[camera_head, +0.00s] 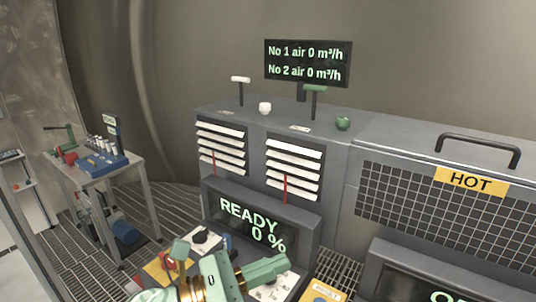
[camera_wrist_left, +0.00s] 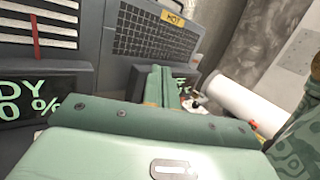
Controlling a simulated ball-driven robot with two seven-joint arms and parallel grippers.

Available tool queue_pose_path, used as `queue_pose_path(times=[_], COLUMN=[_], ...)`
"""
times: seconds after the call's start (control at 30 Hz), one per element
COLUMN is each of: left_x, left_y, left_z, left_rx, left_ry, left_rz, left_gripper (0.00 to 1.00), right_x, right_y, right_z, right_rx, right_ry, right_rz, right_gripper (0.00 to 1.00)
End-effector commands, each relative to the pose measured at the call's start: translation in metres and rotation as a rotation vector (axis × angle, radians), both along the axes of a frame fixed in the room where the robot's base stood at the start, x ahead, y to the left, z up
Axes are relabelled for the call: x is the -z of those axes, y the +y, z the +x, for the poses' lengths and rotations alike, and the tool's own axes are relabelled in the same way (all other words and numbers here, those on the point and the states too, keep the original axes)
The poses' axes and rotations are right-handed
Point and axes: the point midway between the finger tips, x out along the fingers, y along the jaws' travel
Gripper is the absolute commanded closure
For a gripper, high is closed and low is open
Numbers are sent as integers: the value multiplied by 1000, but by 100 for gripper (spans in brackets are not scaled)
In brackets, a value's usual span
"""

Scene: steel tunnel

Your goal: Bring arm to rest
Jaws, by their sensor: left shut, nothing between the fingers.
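My left gripper (camera_head: 278,265) is low in the head view, its green shut fingers pointing right over the bench in front of the READY display. In the left wrist view the fingers (camera_wrist_left: 161,88) stand together in the middle, with nothing between them. They point towards the grey cabinet with the HOT label, and appear apart from it. My right gripper shows in neither view.
The READY display (camera_head: 252,225) stands close behind the gripper. The HOT cabinet (camera_head: 400,155) with its mesh front is on the right. A side table (camera_head: 140,168) with a blue rack is at left. A white cylinder (camera_wrist_left: 240,103) shows in the wrist view.

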Motion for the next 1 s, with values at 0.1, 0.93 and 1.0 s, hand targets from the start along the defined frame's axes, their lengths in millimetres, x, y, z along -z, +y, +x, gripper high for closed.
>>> queue_pose_path(times=[0.1,0.93,1.0], left_x=[-40,319,360], left_y=[54,283,276], left_z=[21,-116,-118], left_rx=[-230,-1735,-1752], left_ry=[356,1586,1643], left_rz=[-595,-1788,-1782], left_gripper=[100,100,100], right_x=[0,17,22], right_y=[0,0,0], right_z=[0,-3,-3], right_rx=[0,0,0], right_ry=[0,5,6], right_rz=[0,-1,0], right_gripper=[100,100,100])
